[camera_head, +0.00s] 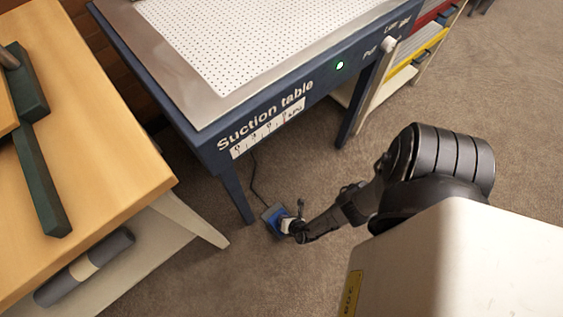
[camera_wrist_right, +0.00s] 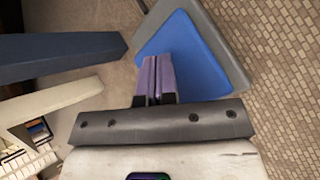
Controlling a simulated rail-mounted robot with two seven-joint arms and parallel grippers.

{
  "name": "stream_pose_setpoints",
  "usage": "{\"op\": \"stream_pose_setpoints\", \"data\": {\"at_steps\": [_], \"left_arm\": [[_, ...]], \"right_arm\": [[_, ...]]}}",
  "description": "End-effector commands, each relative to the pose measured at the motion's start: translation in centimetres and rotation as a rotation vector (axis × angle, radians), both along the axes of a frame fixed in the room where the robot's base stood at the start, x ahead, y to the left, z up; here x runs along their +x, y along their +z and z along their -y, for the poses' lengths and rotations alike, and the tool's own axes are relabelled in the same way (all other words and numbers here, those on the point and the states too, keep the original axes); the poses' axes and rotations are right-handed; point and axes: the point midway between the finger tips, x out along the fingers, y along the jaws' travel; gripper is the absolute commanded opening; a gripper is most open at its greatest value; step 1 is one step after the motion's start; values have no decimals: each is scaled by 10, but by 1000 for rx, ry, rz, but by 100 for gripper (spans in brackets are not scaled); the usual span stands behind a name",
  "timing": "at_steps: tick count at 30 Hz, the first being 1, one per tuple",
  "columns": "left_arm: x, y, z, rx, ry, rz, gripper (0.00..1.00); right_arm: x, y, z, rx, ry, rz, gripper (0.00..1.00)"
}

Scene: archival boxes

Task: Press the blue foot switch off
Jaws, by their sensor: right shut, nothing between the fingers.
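The blue foot switch (camera_head: 271,216) lies on the carpet beside a front leg of the suction table, with a dark cable running back from it. In the right wrist view its blue pedal (camera_wrist_right: 203,62) sits on a grey base (camera_wrist_right: 222,35). My right gripper (camera_wrist_right: 157,62) is shut and empty, its purple fingers side by side with their tips over the pedal's edge. I cannot tell whether they touch it. In the head view my right gripper (camera_head: 286,224) partly covers the switch. A green light (camera_head: 340,65) glows on the suction table's front (camera_head: 300,95). My left gripper is out of view.
A wooden table (camera_head: 110,150) with dark green pieces stands at the left, a dark roll (camera_head: 85,267) on its lower shelf. The suction table's blue leg (camera_head: 237,193) is close to the switch. A shelf unit (camera_head: 420,55) stands at the back right. Carpet in front is clear.

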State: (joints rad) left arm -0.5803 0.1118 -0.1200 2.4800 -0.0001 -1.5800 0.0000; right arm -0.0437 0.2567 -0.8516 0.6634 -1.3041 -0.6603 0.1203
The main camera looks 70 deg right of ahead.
Motion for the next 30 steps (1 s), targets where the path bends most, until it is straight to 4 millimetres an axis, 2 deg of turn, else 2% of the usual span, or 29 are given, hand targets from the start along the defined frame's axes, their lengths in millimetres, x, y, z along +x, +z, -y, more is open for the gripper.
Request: {"op": "stream_pose_setpoints", "data": {"at_steps": [19, 30], "left_arm": [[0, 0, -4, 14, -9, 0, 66], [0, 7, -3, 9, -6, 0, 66]], "right_arm": [[-1, -9, -2, 2, -2, -2, 0], [-1, -1, -2, 3, -1, -1, 0]]}}
